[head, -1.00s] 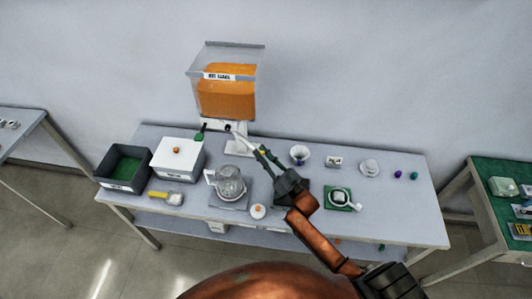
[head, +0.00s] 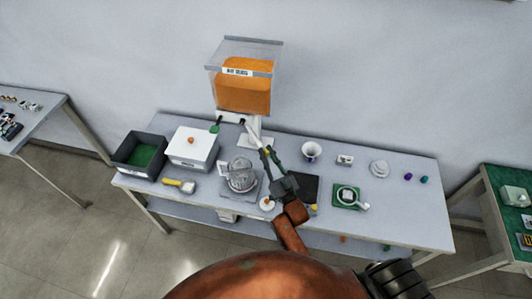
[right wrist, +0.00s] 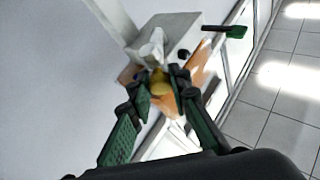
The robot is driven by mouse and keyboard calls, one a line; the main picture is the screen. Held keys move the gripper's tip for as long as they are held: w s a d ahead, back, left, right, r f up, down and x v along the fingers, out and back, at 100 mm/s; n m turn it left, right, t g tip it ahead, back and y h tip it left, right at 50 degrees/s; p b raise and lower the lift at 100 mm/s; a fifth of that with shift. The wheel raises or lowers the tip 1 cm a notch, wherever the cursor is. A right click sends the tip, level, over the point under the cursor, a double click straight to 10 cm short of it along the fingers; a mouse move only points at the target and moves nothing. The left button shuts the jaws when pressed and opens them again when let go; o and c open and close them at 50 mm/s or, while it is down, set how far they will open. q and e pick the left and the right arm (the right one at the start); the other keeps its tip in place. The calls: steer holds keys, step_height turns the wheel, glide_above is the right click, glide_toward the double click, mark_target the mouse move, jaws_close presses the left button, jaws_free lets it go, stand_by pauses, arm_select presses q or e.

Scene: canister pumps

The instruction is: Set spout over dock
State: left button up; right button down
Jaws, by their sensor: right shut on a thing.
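The dispenser (head: 245,92), a clear bin of orange contents, stands at the back of the table on a white base. A pale spout arm (head: 252,132) reaches from its front towards my right gripper (head: 267,152). In the right wrist view the gripper (right wrist: 162,84) is shut on a small yellow piece (right wrist: 160,88) at the end of the white spout (right wrist: 152,50). A glass jug (head: 241,178) stands on a grey plate (head: 238,198) in front of the dispenser. I cannot tell which part is the dock. My left gripper is not in view.
A dark tray (head: 135,165) and a white box (head: 193,150) stand at left. A green-handled lever (head: 215,127) sticks out beside the dispenser.

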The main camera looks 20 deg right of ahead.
steer(key=c, duration=1.8)
jaws_free()
steer(key=shift+o, duration=0.2)
steer(key=v, duration=1.2)
steer(key=shift+d, duration=0.1)
steer(key=shift+c, duration=0.6)
